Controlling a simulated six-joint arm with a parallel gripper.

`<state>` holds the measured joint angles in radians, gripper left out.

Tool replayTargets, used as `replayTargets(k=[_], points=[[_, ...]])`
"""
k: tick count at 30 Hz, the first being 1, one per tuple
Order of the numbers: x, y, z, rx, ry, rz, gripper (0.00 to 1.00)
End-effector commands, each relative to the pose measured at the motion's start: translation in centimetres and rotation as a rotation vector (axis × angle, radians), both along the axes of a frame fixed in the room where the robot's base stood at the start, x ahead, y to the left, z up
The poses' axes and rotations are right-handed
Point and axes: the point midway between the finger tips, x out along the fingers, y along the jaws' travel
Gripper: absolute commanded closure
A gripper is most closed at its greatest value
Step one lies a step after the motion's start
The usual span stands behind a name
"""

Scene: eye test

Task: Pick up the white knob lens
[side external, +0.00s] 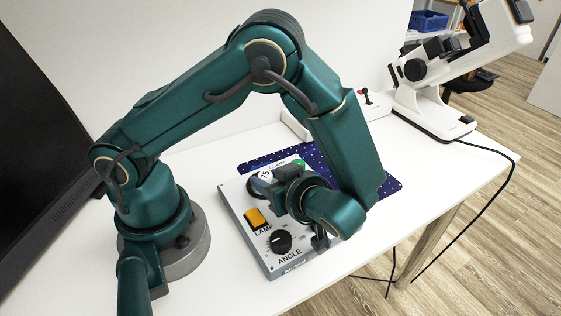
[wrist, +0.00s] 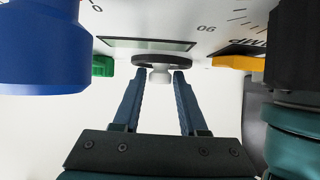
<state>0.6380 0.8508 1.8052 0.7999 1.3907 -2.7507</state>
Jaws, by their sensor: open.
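A small white knob (wrist: 160,77) on a dark round disc (wrist: 161,60) shows in the wrist view, in front of the panel face. I take it for the white knob lens. My gripper (wrist: 159,82) is open, with one blue finger on each side of the knob and a gap on both sides. The knob appears between the fingertips, but I cannot tell how deep it sits. In the side external view my gripper (side external: 268,187) is low over the upper part of the grey control panel (side external: 237,207), and it hides the white knob there.
The panel carries an orange lamp switch (side external: 256,218), a black angle knob (side external: 281,242) and a green part (wrist: 102,66). A blue cylinder (wrist: 40,50) stands close on the left in the wrist view.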

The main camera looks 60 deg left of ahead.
Motion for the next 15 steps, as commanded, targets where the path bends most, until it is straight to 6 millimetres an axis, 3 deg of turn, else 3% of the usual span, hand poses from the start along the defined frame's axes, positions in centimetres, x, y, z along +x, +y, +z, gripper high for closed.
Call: replayTargets(k=[8,11,15], points=[[-0.01,0.17,-0.12,-0.001,0.000,0.000,0.58],[-0.01,0.17,-0.10,-0.001,0.000,0.000,0.96],[-0.01,0.16,-0.10,-0.001,0.000,0.000,1.00]])
